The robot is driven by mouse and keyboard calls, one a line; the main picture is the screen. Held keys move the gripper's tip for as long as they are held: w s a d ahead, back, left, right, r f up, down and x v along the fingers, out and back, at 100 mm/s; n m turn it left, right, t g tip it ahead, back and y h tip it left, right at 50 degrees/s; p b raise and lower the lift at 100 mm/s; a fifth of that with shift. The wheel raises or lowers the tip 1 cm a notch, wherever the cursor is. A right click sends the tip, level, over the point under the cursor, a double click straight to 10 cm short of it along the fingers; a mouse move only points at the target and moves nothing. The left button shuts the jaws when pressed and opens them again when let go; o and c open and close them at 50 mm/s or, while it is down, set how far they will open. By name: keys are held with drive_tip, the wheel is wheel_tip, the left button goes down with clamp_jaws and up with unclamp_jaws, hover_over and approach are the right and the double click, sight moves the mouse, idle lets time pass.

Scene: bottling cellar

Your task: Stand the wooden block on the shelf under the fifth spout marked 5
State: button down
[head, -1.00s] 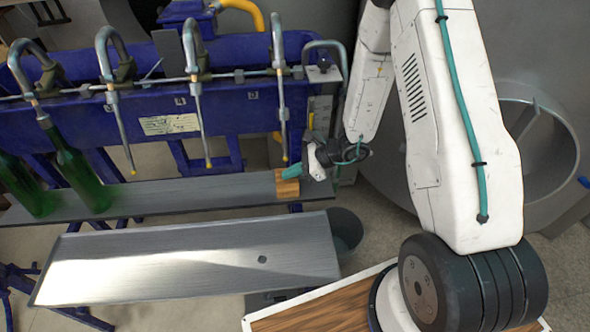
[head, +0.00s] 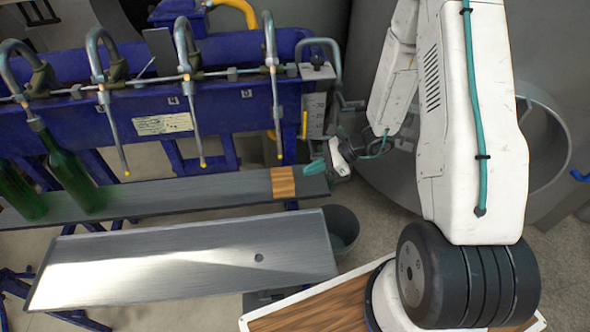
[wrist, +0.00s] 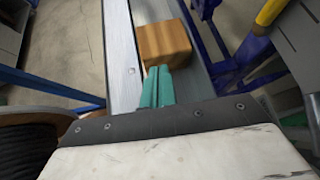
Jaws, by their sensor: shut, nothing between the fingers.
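The wooden block (head: 283,182) sits on the long grey shelf (head: 180,194), near its right end. It is below the rightmost visible spout (head: 279,140), whose small label appears to read 5. The spout's yellow tip is apart from the block and above it in the picture. My gripper (head: 312,168), with teal fingers, is to the right of the block, with a gap between them in the head view. In the wrist view the shut fingers (wrist: 160,72) point at the block (wrist: 165,42). Nothing shows between them.
Two green bottles (head: 75,180) stand at the shelf's left, one below a spout. A sloping metal tray (head: 190,262) lies in front, with a grey bucket (head: 343,226) at its right. The shelf between bottles and block is clear.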

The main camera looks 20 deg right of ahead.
sight(283, 182)
drive_tip(key=d, duration=0.1)
drive_tip(key=s+d, duration=0.1)
drive_tip(key=d, duration=0.1)
drive_tip(key=shift+s+d, duration=0.1)
drive_tip(key=shift+d, duration=0.15)
drive_tip(key=s+a+r+n+g+h, duration=0.3)
drive_tip(key=a+n, duration=0.2)
drive_tip(key=n, duration=0.4)
drive_tip(key=s+a+r+n+g+h, duration=0.35)
drive_tip(key=a+n, duration=0.25)
drive_tip(key=n, duration=0.2)
drive_tip(key=w+d+n+t+h, duration=0.2)
drive_tip(key=d+n+t+h, duration=0.15)
drive_tip(key=n, duration=0.75)
drive_tip(key=shift+g, duration=0.3)
drive_tip(key=f, duration=0.3)
drive_tip(key=w+f, duration=0.1)
drive_tip(key=f, duration=0.3)
drive_tip(key=w+f, duration=0.1)
drive_tip(key=f, duration=0.2)
drive_tip(key=shift+w+a+f, duration=0.15)
drive_tip(key=shift+w+a, duration=0.1)
drive_tip(key=shift+a, duration=0.05)
drive_tip(key=shift+w+a, duration=0.25)
drive_tip(key=shift+w, duration=0.2)
